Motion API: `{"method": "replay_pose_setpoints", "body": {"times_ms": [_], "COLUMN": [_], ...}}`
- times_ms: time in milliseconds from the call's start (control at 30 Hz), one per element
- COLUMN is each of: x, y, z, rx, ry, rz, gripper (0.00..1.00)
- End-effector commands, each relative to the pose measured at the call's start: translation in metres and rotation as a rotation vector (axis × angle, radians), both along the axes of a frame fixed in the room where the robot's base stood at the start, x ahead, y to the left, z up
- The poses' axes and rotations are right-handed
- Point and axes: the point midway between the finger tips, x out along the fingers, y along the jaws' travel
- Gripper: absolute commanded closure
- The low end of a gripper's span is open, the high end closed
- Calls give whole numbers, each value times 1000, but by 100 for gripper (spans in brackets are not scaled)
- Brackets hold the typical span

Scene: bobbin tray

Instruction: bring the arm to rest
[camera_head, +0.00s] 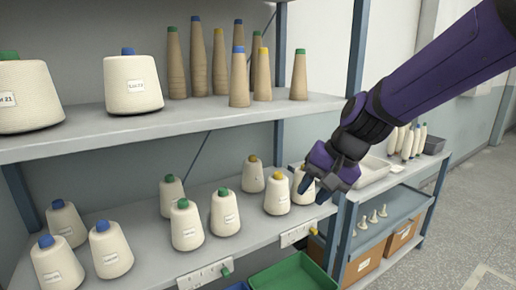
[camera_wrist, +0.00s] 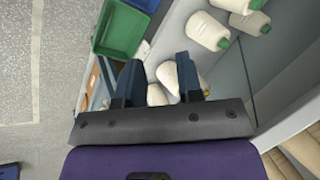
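My gripper (camera_head: 316,190) hangs from my purple arm over the right end of the lower shelf, in front of a cream yarn bobbin (camera_head: 300,190) that it partly hides. In the wrist view its two dark fingers (camera_wrist: 158,78) are spread apart and hold nothing visible. Cream bobbins (camera_wrist: 169,74) show beyond and between the fingers, partly hidden by them. I cannot tell from these views whether the gripper touches the bobbin.
Several bobbins with blue, green and yellow tips stand on the lower shelf (camera_head: 150,262). Bare cones and large bobbins stand on the upper shelf (camera_head: 190,122). A blue post (camera_head: 340,235) and a side rack (camera_head: 385,215) are close right. A green bin (camera_head: 295,274) sits below.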

Motion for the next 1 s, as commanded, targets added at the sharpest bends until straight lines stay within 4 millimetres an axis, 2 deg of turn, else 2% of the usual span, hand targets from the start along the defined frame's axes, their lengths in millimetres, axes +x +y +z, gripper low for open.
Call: {"method": "replay_pose_setpoints", "body": {"times_ms": [33, 100, 300, 600, 800, 900, 1000], "x": [-10, -23, -65, -135, -171, -180, -180], "y": [-16, -35, -86, -152, -179, -185, -185], "z": [12, 25, 52, 73, 76, 76, 76], "rx": [-13, -40, -138, -333, -450, -480, -480], "ry": [-30, -66, -161, -280, -322, -330, -330], "rz": [10, 29, 74, 107, 112, 111, 111], "gripper": [66, 66, 66, 66, 66, 66, 66]}}
